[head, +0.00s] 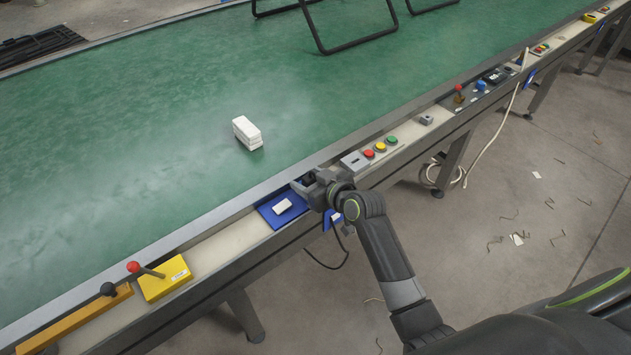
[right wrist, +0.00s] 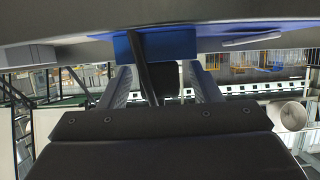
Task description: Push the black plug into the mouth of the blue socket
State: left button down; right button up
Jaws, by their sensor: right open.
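My right gripper (head: 306,184) is over the edge rail of the green table, beside a blue plate. In the right wrist view its two fingers (right wrist: 164,88) stand apart, so it is open. A dark block, which looks like the black plug (right wrist: 168,78), shows between the fingers; I cannot tell whether they touch it. A dark strip, perhaps its cable, slants beside it. A blue block (right wrist: 170,44), likely the blue socket, is just beyond the fingertips. The gripper hides the plug and most of this spot in the head view. My left gripper is not in view.
The blue plate (head: 267,213) carries a white block (head: 282,206). A black cable (head: 343,262) hangs below the rail. A yellow box (head: 164,278) with a red-knobbed lever is at lower left, and coloured buttons (head: 380,147) are at right. White blocks (head: 246,133) stand on the table (head: 150,150), largely clear.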

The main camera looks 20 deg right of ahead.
jog(key=v, duration=1.7)
jog(key=shift+r, duration=0.15)
jog(key=shift+s+d, duration=0.1)
jog(key=shift+s, duration=0.05)
jog(key=s+d+f+m+g+h+p, duration=0.1)
jog(key=s+d+f+g+h, duration=0.15)
jog(key=f, duration=0.75)
jog(key=s+d+f+m+g+h+p, duration=0.1)
jog(key=s+d+f+m, duration=0.15)
jog(key=f, duration=0.85)
jog(key=s+d+f+m+g+h, duration=0.1)
jog(key=s+d+f+g, duration=0.15)
jog(key=f, duration=0.75)
jog(key=s+f+g, duration=0.2)
jog(key=s+f, duration=0.3)
jog(key=s, duration=0.4)
jog(key=s+f+g+p, duration=0.1)
jog(key=s+f, duration=0.5)
jog(key=s, duration=0.4)
jog(key=s+f+g+h, duration=0.1)
jog(key=s+f+g, duration=0.1)
jog(key=s+f, duration=0.4)
jog(key=s, duration=0.4)
jog(key=shift+s+g+p, duration=0.2)
jog(key=shift+g+p, duration=0.1)
jog(key=shift+p, duration=0.1)
